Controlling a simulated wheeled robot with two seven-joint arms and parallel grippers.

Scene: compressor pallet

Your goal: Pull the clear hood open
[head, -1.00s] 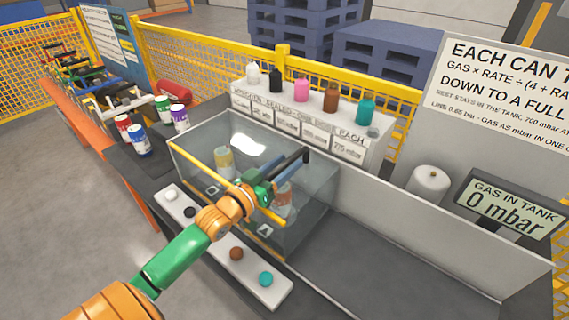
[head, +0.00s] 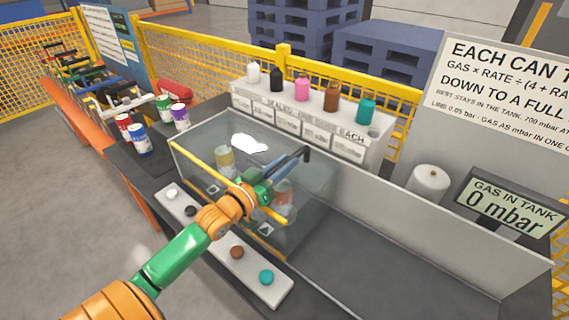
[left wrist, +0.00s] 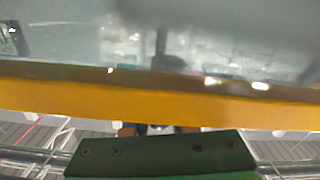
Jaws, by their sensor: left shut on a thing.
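The clear hood (head: 205,145) is a see-through box on the dark bench, with a yellow bar (head: 195,157) along its near top edge. Cans (head: 225,158) show through it. My left gripper (head: 262,192) is at the yellow bar near its right end, shut on it; the fingertips are largely hidden in the head view. In the left wrist view the yellow bar (left wrist: 150,102) crosses the whole picture close up, with a green gripper part below it. My right gripper is not in view.
A white strip with coloured knobs (head: 266,278) lies in front of the hood. Bottles (head: 302,90) stand on a white shelf behind. Several cans (head: 138,140) stand at the left. A display (head: 510,205) reads 0 mbar. The bench right of the hood is clear.

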